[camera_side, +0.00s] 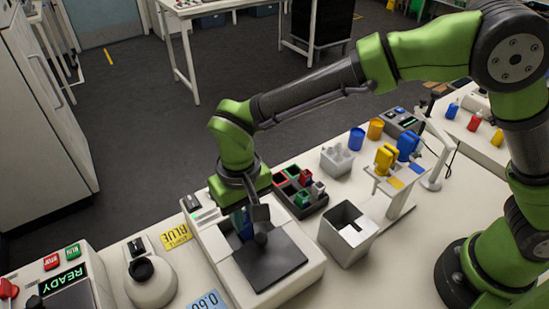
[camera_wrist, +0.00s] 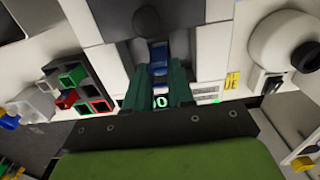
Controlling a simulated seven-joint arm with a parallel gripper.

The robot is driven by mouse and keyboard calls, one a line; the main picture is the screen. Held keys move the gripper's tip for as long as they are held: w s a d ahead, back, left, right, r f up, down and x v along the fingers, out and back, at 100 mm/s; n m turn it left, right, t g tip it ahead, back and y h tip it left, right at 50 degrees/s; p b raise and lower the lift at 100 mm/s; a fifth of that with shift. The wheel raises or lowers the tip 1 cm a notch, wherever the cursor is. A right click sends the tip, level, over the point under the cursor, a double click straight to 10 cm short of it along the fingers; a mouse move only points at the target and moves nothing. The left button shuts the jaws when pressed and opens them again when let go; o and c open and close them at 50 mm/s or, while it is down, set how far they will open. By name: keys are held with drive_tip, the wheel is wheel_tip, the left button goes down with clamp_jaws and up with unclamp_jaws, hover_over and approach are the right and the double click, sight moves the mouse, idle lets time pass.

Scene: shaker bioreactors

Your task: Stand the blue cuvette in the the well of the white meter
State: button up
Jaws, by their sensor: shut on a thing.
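The white meter (camera_side: 305,283) stands on the bench in the side view, with a dark grey lid plate (camera_side: 270,265) on its front part. My gripper (camera_side: 245,219) points down over the meter, just behind the plate. It is shut on the blue cuvette (camera_side: 247,231), which is mostly hidden by the fingers and a dark knob. In the wrist view the blue cuvette (camera_wrist: 158,62) is between the two green fingers (camera_wrist: 160,80), in line with a dark slot of the meter (camera_wrist: 85,22). I cannot tell how deep the cuvette sits in the well.
A dark rack (camera_side: 313,204) with red, green and grey cuvettes stands beyond the meter. A square bin (camera_side: 347,234) is to the right. A white round device with a black knob (camera_side: 141,270) and a yellow BLUE card (camera_side: 176,236) are to the left.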

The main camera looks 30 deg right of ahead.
sight(246, 225)
drive_tip(key=shift+f, duration=0.85)
idle(1.1)
drive_tip(key=shift+f, duration=0.85)
drive_tip(key=o, duration=0.9)
drive_tip(key=shift+c, duration=0.2)
wheel_tip(246, 225, up, 7)
idle(0.4)
